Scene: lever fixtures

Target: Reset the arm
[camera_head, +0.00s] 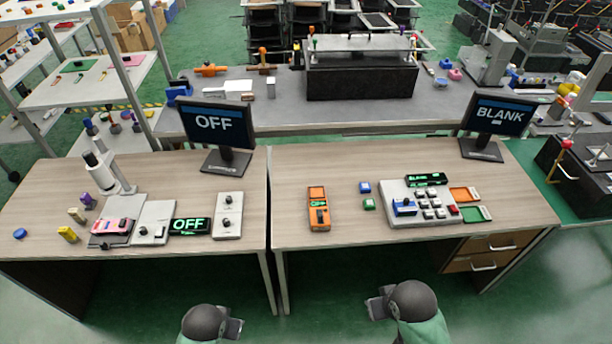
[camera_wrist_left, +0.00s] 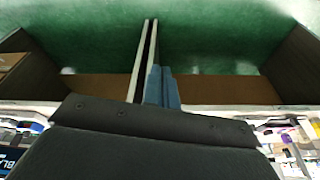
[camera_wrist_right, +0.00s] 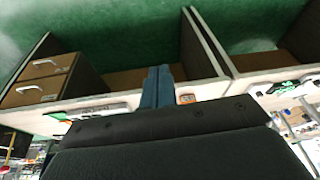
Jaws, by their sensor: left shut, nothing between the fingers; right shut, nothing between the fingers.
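In the head view my left gripper (camera_head: 234,329) is low at the bottom, in front of the desks and apart from them. My right gripper (camera_head: 376,306) is likewise low, in front of the right desk. Both are empty; their shut fingers show in the left wrist view (camera_wrist_left: 162,87) and the right wrist view (camera_wrist_right: 157,88). On the left desk (camera_head: 50,185), a pink device (camera_head: 112,227) sits beside switch plates (camera_head: 152,222) (camera_head: 229,214) with dark knobs and a display (camera_head: 190,226) reading OFF. A left monitor (camera_head: 213,124) reads OFF. I cannot tell which thing "the arm" is.
The right monitor (camera_head: 498,115) reads BLANK. A white microscope-like stand (camera_head: 108,168) rises on the left desk.

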